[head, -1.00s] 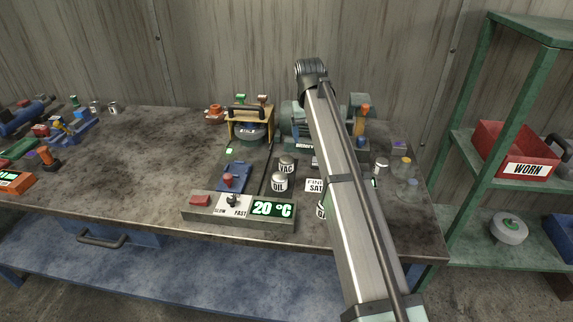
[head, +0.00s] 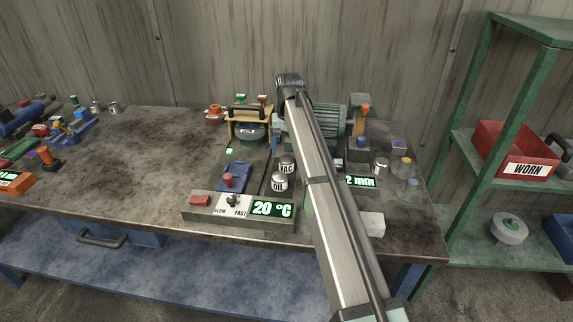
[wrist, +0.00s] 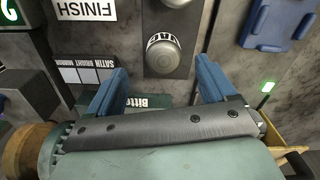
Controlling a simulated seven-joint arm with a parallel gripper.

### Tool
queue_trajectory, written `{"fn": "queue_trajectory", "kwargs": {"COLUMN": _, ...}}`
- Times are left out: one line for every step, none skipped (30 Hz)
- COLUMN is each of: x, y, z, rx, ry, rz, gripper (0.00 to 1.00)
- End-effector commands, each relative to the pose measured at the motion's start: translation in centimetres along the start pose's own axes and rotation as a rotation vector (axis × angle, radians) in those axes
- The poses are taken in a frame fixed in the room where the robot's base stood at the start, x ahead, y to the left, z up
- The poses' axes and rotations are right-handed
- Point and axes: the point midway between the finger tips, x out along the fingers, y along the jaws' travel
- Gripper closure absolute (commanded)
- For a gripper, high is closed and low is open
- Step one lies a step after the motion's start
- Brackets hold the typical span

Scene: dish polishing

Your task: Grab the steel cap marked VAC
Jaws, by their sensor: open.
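The steel cap marked VAC (head: 286,168) stands on the bench just behind the cap marked OIL (head: 280,183) in the head view. In the wrist view the VAC cap (wrist: 164,55) is at upper middle, its label upside down. My gripper (wrist: 161,72) is open, with its two blue fingers spread to the left and right of the cap in the picture. The cap appears beyond the fingertips, with nothing between the fingers touching it.
A FINISH card (wrist: 85,8) and swatch strip lie left of the cap. Bench left of centre is mostly clear.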

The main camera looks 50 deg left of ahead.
Motion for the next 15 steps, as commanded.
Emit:
{"fn": "queue_trajectory", "kwargs": {"x": 0.3, "y": 0.0, "z": 0.0, "rx": 0.0, "ry": 0.0, "rz": 0.0, "gripper": 0.16}}
{"fn": "queue_trajectory", "kwargs": {"x": 0.3, "y": 0.0, "z": 0.0, "rx": 0.0, "ry": 0.0, "rz": 0.0, "gripper": 0.16}}
{"fn": "queue_trajectory", "kwargs": {"x": 0.5, "y": 0.0, "z": 0.0, "rx": 0.0, "ry": 0.0, "rz": 0.0, "gripper": 0.16}}
{"fn": "queue_trajectory", "kwargs": {"x": 0.6, "y": -0.1, "z": -0.1, "rx": 0.0, "ry": 0.0, "rz": 0.0, "gripper": 0.16}}
{"fn": "queue_trajectory", "kwargs": {"x": 0.7, "y": -0.1, "z": -0.1, "rx": 0.0, "ry": 0.0, "rz": 0.0, "gripper": 0.16}}
{"fn": "queue_trajectory", "kwargs": {"x": 1.0, "y": -0.1, "z": -0.1, "rx": 0.0, "ry": 0.0, "rz": 0.0, "gripper": 0.16}}
{"fn": "queue_trajectory", "kwargs": {"x": 1.3, "y": -0.2, "z": -0.2, "rx": 0.0, "ry": 0.0, "rz": 0.0, "gripper": 0.16}}
{"fn": "queue_trajectory", "kwargs": {"x": 1.6, "y": -0.2, "z": -0.2, "rx": 0.0, "ry": 0.0, "rz": 0.0, "gripper": 0.16}}
{"fn": "queue_trajectory", "kwargs": {"x": 2.1, "y": -0.3, "z": -0.3, "rx": 0.0, "ry": 0.0, "rz": 0.0, "gripper": 0.16}}
{"fn": "queue_trajectory", "kwargs": {"x": 2.5, "y": -0.3, "z": -0.4, "rx": 0.0, "ry": 0.0, "rz": 0.0, "gripper": 0.16}}
{"fn": "queue_trajectory", "kwargs": {"x": 2.9, "y": -0.4, "z": -0.5, "rx": 0.0, "ry": -0.001, "rz": 0.0, "gripper": 0.16}}
{"fn": "queue_trajectory", "kwargs": {"x": 3.5, "y": -0.5, "z": -0.6, "rx": 0.0, "ry": -0.001, "rz": 0.0, "gripper": 0.16}}
{"fn": "queue_trajectory", "kwargs": {"x": 3.9, "y": -0.5, "z": -0.5, "rx": 0.0, "ry": -0.001, "rz": 0.0, "gripper": 0.16}}
{"fn": "queue_trajectory", "kwargs": {"x": 4.2, "y": -0.5, "z": -0.5, "rx": 0.001, "ry": -0.001, "rz": 0.0, "gripper": 0.16}}
{"fn": "queue_trajectory", "kwargs": {"x": 4.7, "y": -0.5, "z": -0.5, "rx": 0.001, "ry": 0.0, "rz": 0.0, "gripper": 0.16}}
